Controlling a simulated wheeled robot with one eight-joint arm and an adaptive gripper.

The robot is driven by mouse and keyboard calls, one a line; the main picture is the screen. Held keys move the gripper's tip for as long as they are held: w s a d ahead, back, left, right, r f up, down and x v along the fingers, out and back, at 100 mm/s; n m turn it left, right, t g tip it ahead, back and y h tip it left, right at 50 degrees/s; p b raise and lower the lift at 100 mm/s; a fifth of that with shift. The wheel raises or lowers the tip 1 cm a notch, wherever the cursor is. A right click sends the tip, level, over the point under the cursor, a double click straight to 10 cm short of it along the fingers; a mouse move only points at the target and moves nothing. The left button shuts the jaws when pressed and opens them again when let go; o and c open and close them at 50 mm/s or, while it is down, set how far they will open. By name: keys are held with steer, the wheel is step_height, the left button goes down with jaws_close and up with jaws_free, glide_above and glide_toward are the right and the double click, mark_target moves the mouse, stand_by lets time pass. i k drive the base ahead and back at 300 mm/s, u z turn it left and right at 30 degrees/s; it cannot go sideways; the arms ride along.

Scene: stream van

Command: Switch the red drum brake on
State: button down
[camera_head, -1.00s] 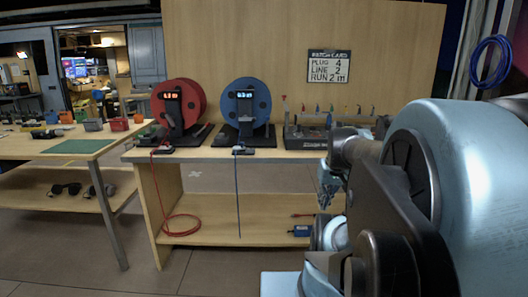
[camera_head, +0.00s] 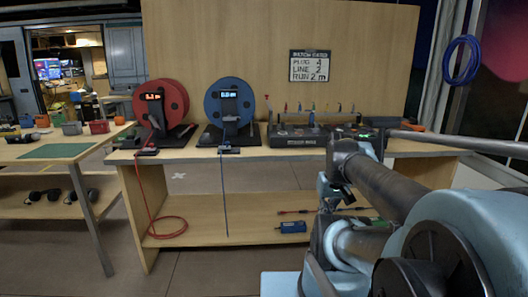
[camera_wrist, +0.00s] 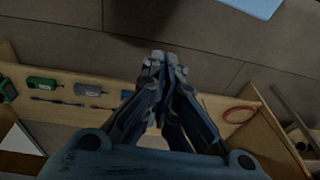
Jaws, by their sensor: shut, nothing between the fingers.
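The red drum (camera_head: 160,105) stands upright on a dark stand at the left of the bench, with a small lit display on its front. A small dark block (camera_head: 147,151) sits at the bench edge before it, with a red cable hanging down; I cannot tell whether this is the brake or how it is set. My gripper (camera_wrist: 165,65) is shut and empty in the wrist view, with the bench's lower shelf behind it. In the head view my arm is at the right, well apart from the red drum, and the fingers are hard to make out.
A blue drum (camera_head: 230,105) stands right of the red one. Farther right is a box with coloured plugs (camera_head: 298,136). The lower shelf (camera_head: 200,220) holds a coiled red cable (camera_head: 167,228) and a blue device (camera_head: 293,227). Another table (camera_head: 40,165) stands left. Floor before the bench is clear.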

mark_target(191, 124)
steer(key=u, duration=0.45)
steer(key=k, duration=0.9)
steer(key=u, duration=1.1)
steer(key=k, duration=0.55)
steer(key=u, duration=0.4)
steer(key=i, duration=0.3)
steer(key=z, duration=0.65)
steer(key=i, duration=1.3)
steer(key=z, duration=0.55)
steer(key=i, duration=0.5)
